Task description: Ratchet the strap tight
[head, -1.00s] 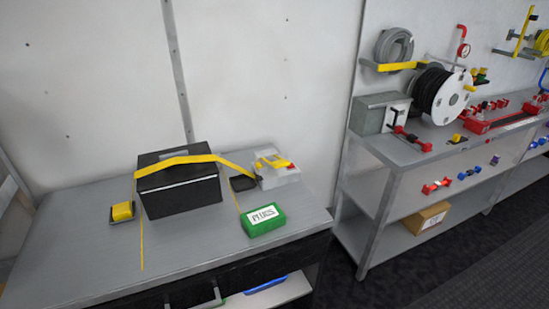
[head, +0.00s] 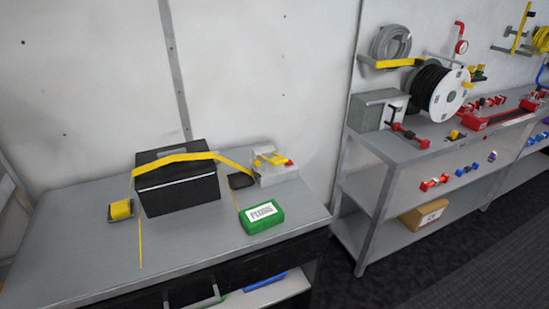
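A yellow strap (head: 187,157) lies over the top of a black box (head: 180,192) on the grey workbench. One thin length of it hangs down at the box's left front, another at its right. A yellow roll on a dark plate (head: 121,210) sits left of the box. Neither of my grippers shows in the head view.
A green box labelled PLUGS (head: 262,217) lies at the bench's right front. A small black pad (head: 241,181) lies beside the ratchet block. The workbench (head: 75,262) has bare room at its left front. A second bench (head: 385,150) at right carries a cable reel (head: 449,92) and red fittings.

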